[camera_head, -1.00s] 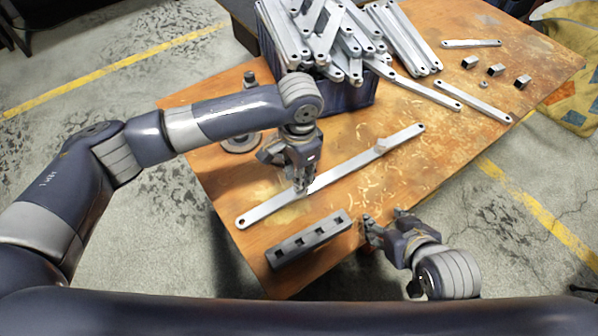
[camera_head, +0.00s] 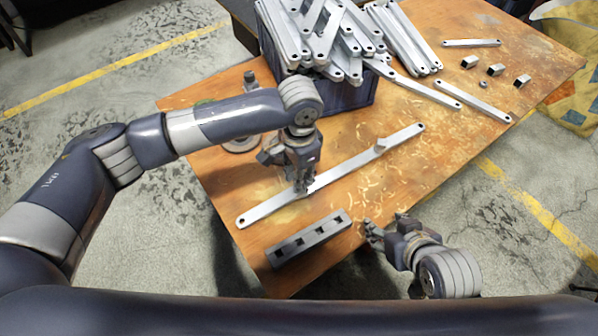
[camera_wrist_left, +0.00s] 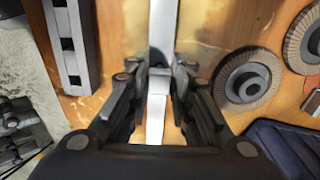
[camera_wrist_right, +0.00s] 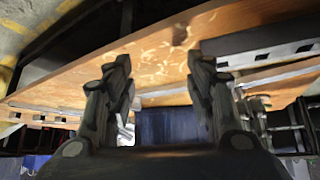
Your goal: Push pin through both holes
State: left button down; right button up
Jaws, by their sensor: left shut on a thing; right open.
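A long galvanized strip (camera_head: 350,165) lies diagonally on the table; it looks like two flat brackets laid end over end, with a hole at each far end. My left gripper (camera_head: 303,187) points down over its middle. In the left wrist view its fingers (camera_wrist_left: 160,84) are shut on a small grey piece (camera_wrist_left: 159,76), which looks like the pin, right over the strip. The fingers hide the holes there, so I cannot tell how deep it sits. My right gripper (camera_head: 388,229) is open and empty beyond the table's front edge; its fingers also show in the right wrist view (camera_wrist_right: 160,80).
A grey block with several square holes (camera_head: 308,240) lies near the front edge. A dark crate (camera_head: 340,97) piled with brackets (camera_head: 320,35) stands at the back. Loose brackets (camera_head: 475,102) and small blocks (camera_head: 495,70) lie back right. Round discs (camera_wrist_left: 243,80) are beside my left gripper.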

pick_arm(q)
jog(key=shift+f, duration=0.7)
pick_arm(e)
jog(key=shift+s+d+f+g, duration=0.3)
jog(key=shift+s+f+g, duration=0.1)
jog(key=shift+s, duration=0.25)
pick_arm(q)
jog(key=shift+f, duration=0.65)
pick_arm(e)
jog(key=shift+s+d+f+g, duration=0.15)
jog(key=shift+s+g, duration=0.15)
jog(key=shift+s, duration=0.2)
pick_arm(q)
jog(key=c, duration=1.3)
grip_release()
jog(key=shift+c, duration=0.2)
notch_tip(320, 180, up, 12)
